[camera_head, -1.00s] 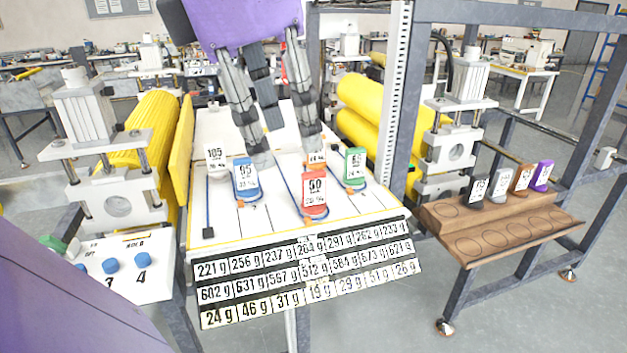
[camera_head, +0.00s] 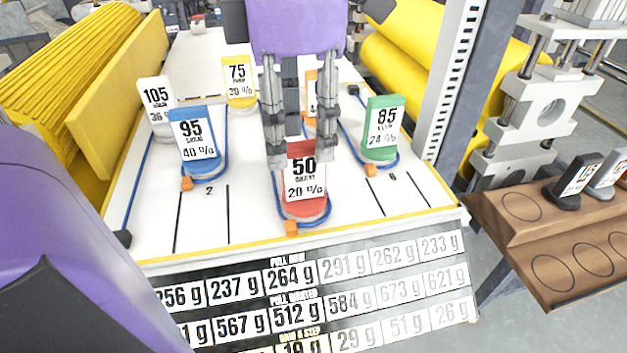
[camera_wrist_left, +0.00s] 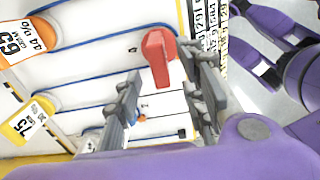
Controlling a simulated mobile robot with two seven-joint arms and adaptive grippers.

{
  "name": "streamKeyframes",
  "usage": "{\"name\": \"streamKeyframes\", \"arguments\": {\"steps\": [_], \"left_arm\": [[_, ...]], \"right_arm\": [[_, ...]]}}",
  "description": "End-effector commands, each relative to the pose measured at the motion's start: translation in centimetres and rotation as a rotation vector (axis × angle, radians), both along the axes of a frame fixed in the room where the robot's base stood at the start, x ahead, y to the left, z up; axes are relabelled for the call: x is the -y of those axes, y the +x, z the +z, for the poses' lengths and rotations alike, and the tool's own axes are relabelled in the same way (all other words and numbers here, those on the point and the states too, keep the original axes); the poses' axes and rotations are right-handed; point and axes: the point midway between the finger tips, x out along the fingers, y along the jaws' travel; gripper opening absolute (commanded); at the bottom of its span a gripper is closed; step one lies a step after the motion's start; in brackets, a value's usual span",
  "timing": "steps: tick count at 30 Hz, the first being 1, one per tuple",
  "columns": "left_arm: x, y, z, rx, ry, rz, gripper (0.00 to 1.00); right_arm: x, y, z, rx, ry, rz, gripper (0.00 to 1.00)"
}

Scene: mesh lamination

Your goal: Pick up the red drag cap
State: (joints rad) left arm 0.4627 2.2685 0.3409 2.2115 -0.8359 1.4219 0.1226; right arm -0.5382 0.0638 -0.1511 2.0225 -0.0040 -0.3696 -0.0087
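The red drag cap (camera_head: 305,203) stands upright on the white board, with a white label reading 50 and 20 %. A blue cord loops around its base. My left gripper (camera_head: 303,158) is above and behind it, pointing down, with its fingers apart at either side of the cap's top. In the left wrist view the red cap (camera_wrist_left: 158,58) shows at the gap between the open fingertips (camera_wrist_left: 163,72). A clear gap shows on the left finger's side; I cannot tell whether the right finger touches. My right gripper is not in view.
A blue cap (camera_head: 192,150) stands to the left and a green cap (camera_head: 382,128) to the right. An orange cap (camera_head: 311,97) is partly hidden behind the fingers. Yellow (camera_head: 238,82) and white (camera_head: 155,108) caps stand farther back. A wooden rack (camera_head: 560,245) is at the right.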

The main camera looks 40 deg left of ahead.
Motion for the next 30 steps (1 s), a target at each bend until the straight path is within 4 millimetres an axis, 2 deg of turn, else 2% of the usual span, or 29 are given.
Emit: {"name": "streamKeyframes", "arguments": {"steps": [8,15,19,25,30], "left_arm": [[0.1,0.1,-3.0,-0.003,0.001,0.001,0.38],[0.3,0.5,-6.4,-0.003,0.001,0.000,0.38],[0.4,0.6,-7.1,0.000,0.000,0.001,0.38],[0.4,0.6,-7.2,0.002,-0.001,0.001,0.38],[0.4,0.6,-7.1,0.002,-0.001,0.001,0.17]], "right_arm": [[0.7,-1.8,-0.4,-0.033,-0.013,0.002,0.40],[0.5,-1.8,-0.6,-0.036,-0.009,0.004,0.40],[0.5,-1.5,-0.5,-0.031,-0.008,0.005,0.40],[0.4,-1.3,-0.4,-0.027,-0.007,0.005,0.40],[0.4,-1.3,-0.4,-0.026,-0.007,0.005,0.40]]}}
